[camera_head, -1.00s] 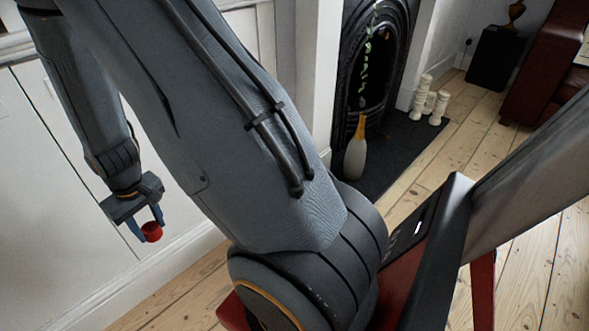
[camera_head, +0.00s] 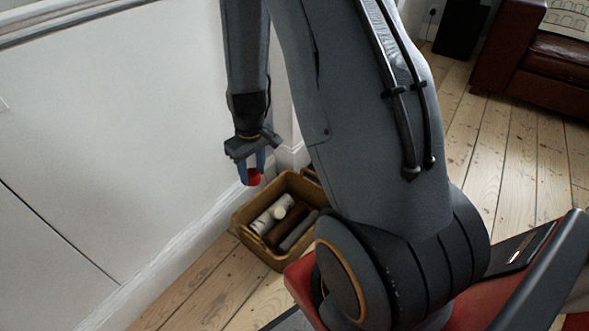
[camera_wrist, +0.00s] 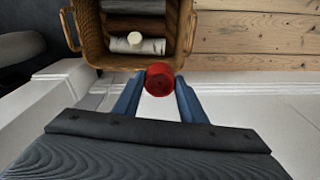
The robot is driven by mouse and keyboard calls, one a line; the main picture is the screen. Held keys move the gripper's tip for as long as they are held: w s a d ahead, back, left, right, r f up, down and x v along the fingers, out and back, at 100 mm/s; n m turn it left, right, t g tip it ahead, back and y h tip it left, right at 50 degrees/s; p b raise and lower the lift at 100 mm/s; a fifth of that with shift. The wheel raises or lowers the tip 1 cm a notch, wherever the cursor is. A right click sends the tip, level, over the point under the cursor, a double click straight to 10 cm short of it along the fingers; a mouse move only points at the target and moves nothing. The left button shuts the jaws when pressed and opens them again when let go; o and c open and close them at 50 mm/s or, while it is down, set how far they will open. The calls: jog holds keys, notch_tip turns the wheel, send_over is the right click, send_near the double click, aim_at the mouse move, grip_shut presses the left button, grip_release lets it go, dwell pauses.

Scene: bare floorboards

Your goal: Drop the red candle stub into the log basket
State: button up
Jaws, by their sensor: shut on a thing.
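The red candle stub (camera_head: 254,177) is held between the blue fingertips of my gripper (camera_head: 249,172). In the wrist view the stub (camera_wrist: 159,79) sits between the two fingers (camera_wrist: 160,92), which are shut on it. The log basket (camera_head: 247,241) is a brown wooden box on the floor by the white wall, holding several logs. My arm hides the basket's right side.
A white panelled wall (camera_head: 120,130) with a skirting board runs along the left, close behind the gripper. Bare floorboards (camera_head: 205,290) lie in front of the basket. A brown leather sofa (camera_head: 545,70) and a black box (camera_head: 460,28) stand far off at the upper right.

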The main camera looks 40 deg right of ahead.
jog(key=s+d+f+n+b, duration=0.2)
jog(key=d+f+n, duration=0.2)
jog(key=d, duration=0.8)
notch_tip(320, 180, down, 6)
jog(key=b, duration=0.5)
jog(key=shift+a+f+y, duration=0.15)
jog(key=shift+a+y, duration=0.1)
jog(key=shift+y, duration=0.05)
jog(key=o, duration=1.1)
jog(key=r+p, duration=0.1)
jog(key=r, duration=0.1)
jog(key=r+p, duration=0.1)
jog(key=r, duration=0.2)
jog(key=r+p, duration=0.1)
jog(key=r, duration=0.1)
jog(key=shift+s+d+r+p, duration=0.25)
jog(key=shift+s+r+p, duration=0.15)
